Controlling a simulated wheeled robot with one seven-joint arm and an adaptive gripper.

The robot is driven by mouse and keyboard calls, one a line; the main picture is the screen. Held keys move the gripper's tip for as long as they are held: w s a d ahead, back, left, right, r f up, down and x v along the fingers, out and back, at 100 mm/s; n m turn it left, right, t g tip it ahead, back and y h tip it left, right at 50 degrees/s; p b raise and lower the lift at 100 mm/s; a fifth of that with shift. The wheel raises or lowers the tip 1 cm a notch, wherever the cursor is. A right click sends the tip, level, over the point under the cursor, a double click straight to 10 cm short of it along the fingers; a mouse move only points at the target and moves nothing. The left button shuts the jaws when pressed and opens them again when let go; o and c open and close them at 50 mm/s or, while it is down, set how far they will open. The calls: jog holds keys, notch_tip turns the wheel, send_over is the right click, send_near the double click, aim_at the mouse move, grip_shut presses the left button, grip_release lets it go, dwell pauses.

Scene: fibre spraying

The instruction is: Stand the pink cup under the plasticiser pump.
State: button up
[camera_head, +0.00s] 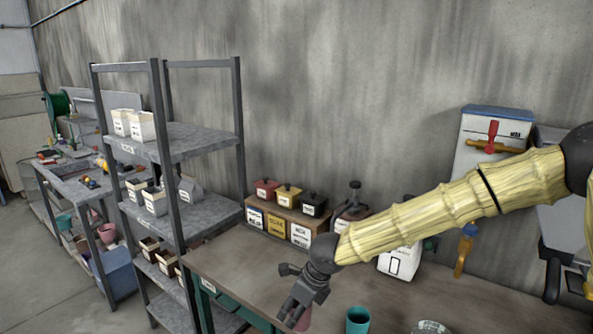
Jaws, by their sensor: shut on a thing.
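My gripper (291,311) is low in the middle of the view, pointing down over the workbench (240,262). It is shut on the pink cup (304,321), of which only a small part shows beside the fingers. The rest of the cup is hidden by the gripper. A dark pump-like top (355,193) stands at the back of the bench, behind and right of my gripper; it may be the plasticiser pump. Its lower part is partly hidden by my arm. I cannot read its label.
A teal cup (357,320) stands right of my gripper, with a clear dish (431,327) beyond. Labelled bins (276,222) line the back. A white container (399,263) stands behind my arm. A metal shelf rack (185,140) rises left. The bench's left part is clear.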

aim_at(302, 321)
jog(key=shift+w+d+f, duration=0.1)
jog(key=shift+d+f, duration=0.1)
jog(key=shift+d, duration=0.1)
jog(key=shift+s+d+f+n, duration=0.1)
jog(key=shift+s+d+n, duration=0.15)
jog(key=shift+n, duration=0.15)
jog(key=shift+s+n+g, duration=0.3)
jog(key=shift+s+n, duration=0.3)
jog(key=shift+s, duration=0.05)
jog(key=shift+s+d+f+n+g+y, duration=0.1)
jog(key=shift+d+f+n+g+y, duration=0.15)
jog(key=shift+f+n, duration=0.35)
jog(key=shift+s+d+f+n+g+y, duration=0.15)
jog(key=shift+f+n+g, duration=0.1)
jog(key=shift+f+n, duration=0.3)
jog(key=s+d+f+n+g+h, duration=0.2)
jog(key=f+n, duration=0.4)
jog(key=n, duration=0.4)
jog(key=s+d+f+n+g+h, duration=0.2)
jog(key=s+d+f+n+g, duration=0.1)
jog(key=n, duration=0.7)
jog(key=s+d+f, duration=0.1)
jog(key=s+f, duration=0.1)
jog(key=s, duration=0.1)
jog(key=shift+f+h, duration=0.3)
jog(key=shift+f, duration=0.05)
jog(key=shift+s+a, duration=0.1)
